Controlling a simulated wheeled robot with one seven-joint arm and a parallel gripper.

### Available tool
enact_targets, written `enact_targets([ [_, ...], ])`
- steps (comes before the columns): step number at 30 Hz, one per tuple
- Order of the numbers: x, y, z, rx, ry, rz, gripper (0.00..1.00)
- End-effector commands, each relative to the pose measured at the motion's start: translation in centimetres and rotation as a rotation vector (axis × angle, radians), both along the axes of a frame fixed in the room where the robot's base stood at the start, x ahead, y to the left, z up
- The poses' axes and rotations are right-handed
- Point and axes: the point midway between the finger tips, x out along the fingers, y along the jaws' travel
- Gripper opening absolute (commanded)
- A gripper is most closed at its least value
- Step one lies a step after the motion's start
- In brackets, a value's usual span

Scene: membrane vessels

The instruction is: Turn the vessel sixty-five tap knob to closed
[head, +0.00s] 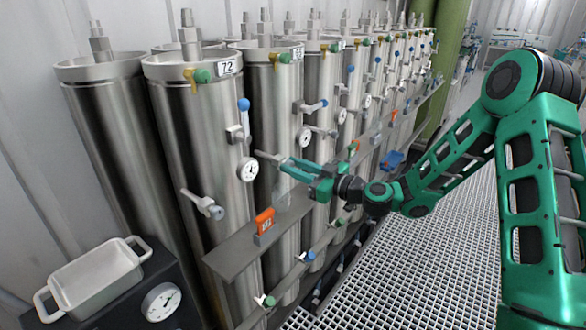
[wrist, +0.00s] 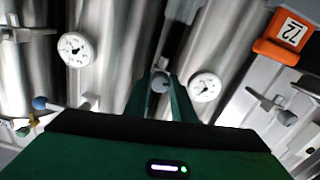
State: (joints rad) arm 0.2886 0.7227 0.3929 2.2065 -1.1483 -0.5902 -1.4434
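The second steel vessel (head: 285,95) in the row has a number plate (head: 298,53) too small to read surely; I cannot confirm it is sixty-five. A grey tap (head: 266,156) sticks out from it at the fingertips of my gripper (head: 287,166). In the wrist view, the round grey tap knob (wrist: 160,82) lies between the two green fingers of my gripper (wrist: 162,88). The fingers are apart, one on each side of the knob. I cannot tell whether they touch it. The tap's far side is hidden.
Vessel 72 (head: 190,130) stands nearer, with its own grey tap (head: 203,205) and gauge (head: 248,169). An orange tag (head: 264,220) sits on a long metal shelf (head: 235,250) below. A white tray (head: 98,277) is front left. The grated floor (head: 440,260) is clear.

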Motion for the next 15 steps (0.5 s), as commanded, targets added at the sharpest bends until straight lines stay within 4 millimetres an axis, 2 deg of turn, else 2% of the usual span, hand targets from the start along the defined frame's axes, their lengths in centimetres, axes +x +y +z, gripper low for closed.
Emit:
enact_targets([
  [8, 0.15, 0.0, 0.09, 0.016, 0.017, -0.003, 0.01],
  [15, 0.2, -0.12, 0.11, 0.09, 0.112, -0.004, 0.01],
])
